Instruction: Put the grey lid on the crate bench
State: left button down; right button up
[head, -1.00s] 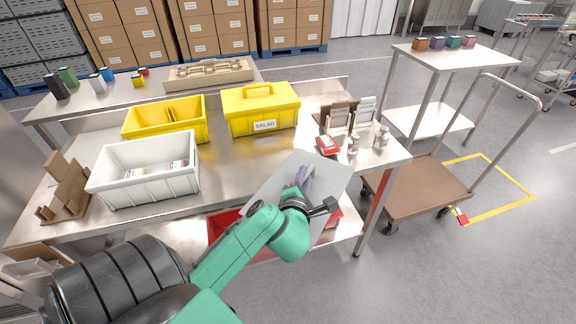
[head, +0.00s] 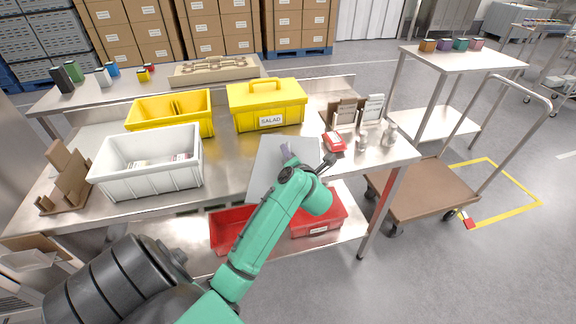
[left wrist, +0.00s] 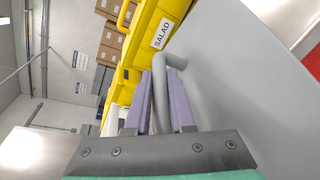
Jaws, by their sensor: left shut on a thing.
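The flat grey lid (head: 266,163) is in my left gripper (head: 288,152), over the front edge of the steel bench with crates (head: 232,182). In the left wrist view, the purple fingers of the left gripper (left wrist: 161,108) are shut around the bent grey handle of the lid (left wrist: 228,85). The lid is tilted in that view. My forearm hides part of the lid in the head view, and I cannot tell whether it touches the bench. My right gripper is not in view.
The bench holds a white crate (head: 147,178), an open yellow crate (head: 165,122), a yellow SALAD box (head: 266,112) behind the lid, and a red item (head: 334,141) with small shakers to the right. Red bins (head: 318,223) sit below. A brown trolley (head: 425,190) stands right.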

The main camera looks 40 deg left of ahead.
pick_arm(q)
notch_tip(320, 180, down, 5)
jog(key=shift+r, duration=0.1)
jog(key=shift+f, duration=0.2)
jog(key=c, duration=0.8)
grip_release()
jog(key=shift+o, duration=0.2)
jog(key=shift+r, duration=0.15)
